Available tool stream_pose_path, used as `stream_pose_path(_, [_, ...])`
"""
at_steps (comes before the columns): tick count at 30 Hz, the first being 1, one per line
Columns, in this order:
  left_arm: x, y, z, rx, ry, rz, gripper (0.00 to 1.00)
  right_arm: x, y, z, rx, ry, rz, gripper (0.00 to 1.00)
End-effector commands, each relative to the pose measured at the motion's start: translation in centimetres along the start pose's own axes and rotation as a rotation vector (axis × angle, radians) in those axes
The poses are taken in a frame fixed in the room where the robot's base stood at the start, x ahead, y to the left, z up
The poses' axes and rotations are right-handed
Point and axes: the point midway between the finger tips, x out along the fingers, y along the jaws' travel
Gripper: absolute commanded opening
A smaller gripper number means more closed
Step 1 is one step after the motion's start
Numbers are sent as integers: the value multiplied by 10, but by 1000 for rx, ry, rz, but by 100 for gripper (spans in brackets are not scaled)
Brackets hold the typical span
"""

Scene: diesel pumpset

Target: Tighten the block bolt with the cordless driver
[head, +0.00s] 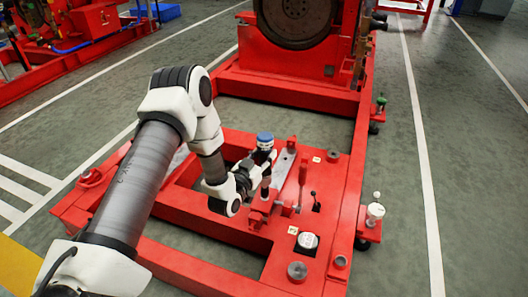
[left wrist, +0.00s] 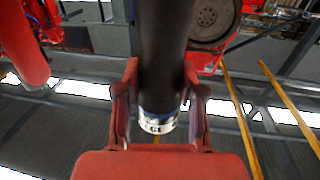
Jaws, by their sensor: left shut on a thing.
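My left gripper (head: 258,180) is over the red base frame and shut on a dark upright tool with a blue top, seemingly the cordless driver (head: 265,140). In the left wrist view, the left gripper (left wrist: 158,85) has one finger on each side of the driver's dark cylinder (left wrist: 162,50), which has a pale lettered band at its lower end. The driver's tip and any contact below it are hidden or too small to tell. A red block with small fittings is at or beside the gripper; I cannot pick out the block bolt. My right gripper is not in view.
The red base frame (head: 345,200) carries a grey bar (head: 284,162), a thin upright red lever (head: 303,173) and a white-topped round part (head: 307,241). A large dark flywheel (head: 297,18) stands behind. Open floor (head: 470,180) lies to the right.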

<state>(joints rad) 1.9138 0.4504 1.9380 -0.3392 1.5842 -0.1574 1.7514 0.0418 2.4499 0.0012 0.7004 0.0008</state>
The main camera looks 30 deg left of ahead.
Motion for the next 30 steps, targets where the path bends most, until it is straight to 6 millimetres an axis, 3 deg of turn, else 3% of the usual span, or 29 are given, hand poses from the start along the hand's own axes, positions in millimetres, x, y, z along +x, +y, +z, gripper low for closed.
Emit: stream_pose_path(30, [0, 0, 2, 0, 3, 0, 0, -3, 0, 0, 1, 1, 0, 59])
